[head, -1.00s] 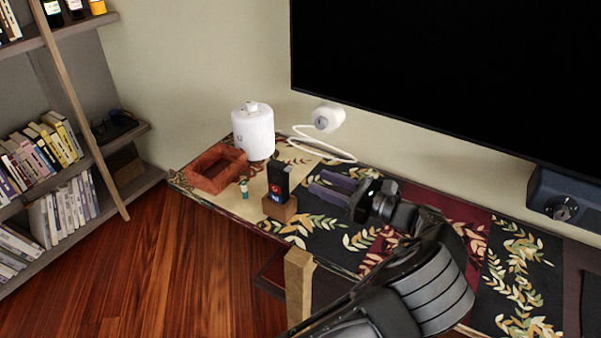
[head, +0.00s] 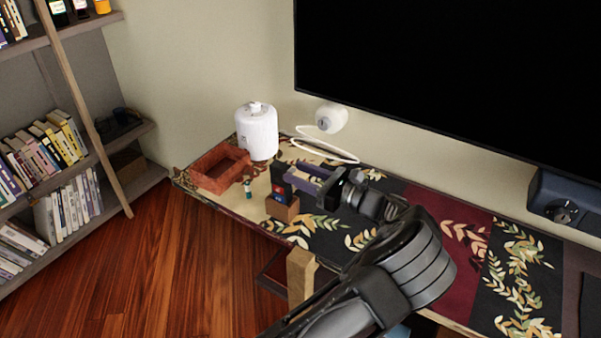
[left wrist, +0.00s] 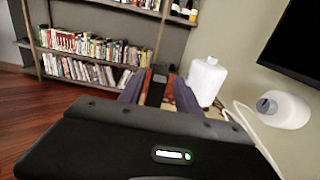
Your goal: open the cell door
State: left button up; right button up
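A small black upright device (head: 278,183) with a red and a blue mark on its face stands in a wooden block (head: 282,208) on the table. I cannot make out its cell door. A small cylinder (head: 248,189) with a teal top stands left of it. My left gripper (head: 302,178) is open, its purple-grey fingers pointing at the device's upper part and partly covering it. In the left wrist view the device (left wrist: 157,86) shows between the two fingers, with gaps visible beside it; contact cannot be told. My right gripper is not in view.
A red-brown open tray (head: 221,170) and a white canister (head: 257,132) stand behind and left. A white round wall fitting (head: 331,117) trails a cable. A large black screen (head: 450,70) hangs above the patterned table. A bookshelf (head: 50,150) stands at far left.

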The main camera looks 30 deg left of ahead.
pick_arm(q)
grip_shut()
dwell(0.4)
dwell(1.0)
